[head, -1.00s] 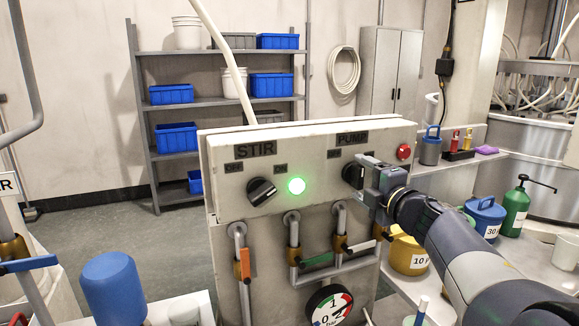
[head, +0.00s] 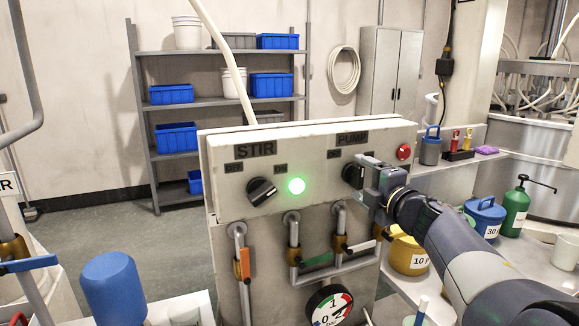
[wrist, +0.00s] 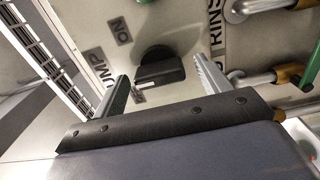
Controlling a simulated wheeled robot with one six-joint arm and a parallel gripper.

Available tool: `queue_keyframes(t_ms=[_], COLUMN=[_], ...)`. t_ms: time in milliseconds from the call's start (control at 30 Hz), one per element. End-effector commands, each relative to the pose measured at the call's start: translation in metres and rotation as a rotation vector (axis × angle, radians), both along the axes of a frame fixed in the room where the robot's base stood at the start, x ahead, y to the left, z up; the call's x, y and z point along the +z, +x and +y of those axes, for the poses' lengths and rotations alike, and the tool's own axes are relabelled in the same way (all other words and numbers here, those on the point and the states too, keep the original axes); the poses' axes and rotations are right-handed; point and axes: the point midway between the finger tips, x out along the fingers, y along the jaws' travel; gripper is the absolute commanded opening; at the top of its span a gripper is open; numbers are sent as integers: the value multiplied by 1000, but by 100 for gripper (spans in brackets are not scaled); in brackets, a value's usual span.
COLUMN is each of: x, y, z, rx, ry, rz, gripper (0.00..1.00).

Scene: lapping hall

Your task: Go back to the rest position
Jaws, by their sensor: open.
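My gripper (head: 367,181) is at the PUMP side of the control panel (head: 225,190) in the head view. In the wrist view my gripper (wrist: 165,80) is open, its two fingers apart on either side of the black PUMP knob (wrist: 160,70). The knob also shows partly in the head view (head: 352,175), behind the gripper. I cannot tell whether the fingers touch the knob. The STIR knob (head: 261,191) is tilted, beside a lit green lamp (head: 296,186).
Below the panel are pipes with an orange handle (head: 244,264), a green handle (head: 318,259) and a white handle (head: 361,246). A pressure gauge (head: 328,306) sits lower. A yellow pot (head: 408,255), a blue pot (head: 486,217) and a green bottle (head: 516,209) stand at right near my arm.

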Motion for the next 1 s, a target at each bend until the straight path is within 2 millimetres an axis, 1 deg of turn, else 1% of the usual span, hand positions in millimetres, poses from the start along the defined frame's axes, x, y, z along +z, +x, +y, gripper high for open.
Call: queue_keyframes(t_ms=[33,100,167,1000], x=[0,1,4,4], y=[10,19,17,16], z=[5,9,7,6], rx=[2,3,-1,-2], ry=[1,10,86,998], rz=[1,5,37,415], gripper=[73,73,73,73])
